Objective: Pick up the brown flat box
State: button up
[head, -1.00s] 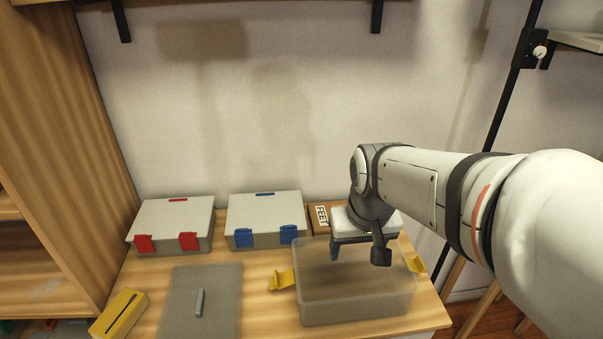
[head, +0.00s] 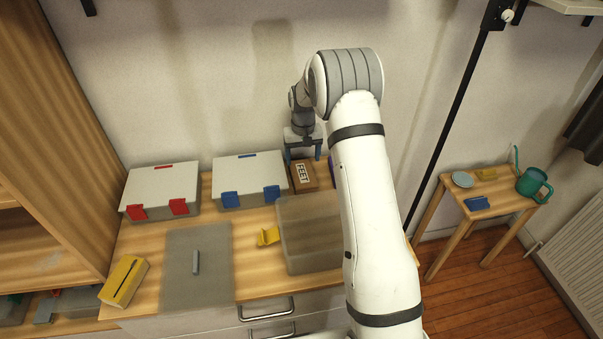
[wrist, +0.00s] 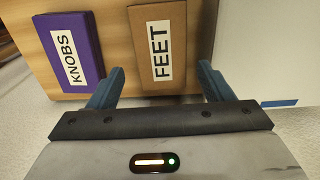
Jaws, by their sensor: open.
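The brown flat box (head: 304,180) lies on the table at the back, right of the blue-latched case, with a white label reading FEET. In the wrist view the brown box (wrist: 147,60) sits between the two blue fingers, its near end close to them. My gripper (head: 303,156) is over the back end of the box, fingers pointing down. In the wrist view my gripper (wrist: 160,85) is open with a finger on each side of the box and room on both sides. I cannot tell whether the fingertips are below the box's top.
A purple KNOBS box (wrist: 70,52) lies beside the brown box. The blue-latched case (head: 249,180) is close on its other side. A clear open bin (head: 303,235) stands in front. A red-latched case (head: 161,191) and grey lid (head: 197,290) are left. The wall is close behind.

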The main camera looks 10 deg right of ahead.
aim_at(302, 173)
jog(key=f+p, duration=0.3)
jog(key=f, duration=0.5)
jog(key=shift+w+f, duration=0.15)
jog(key=shift+w, duration=0.05)
jog(key=c, duration=0.7)
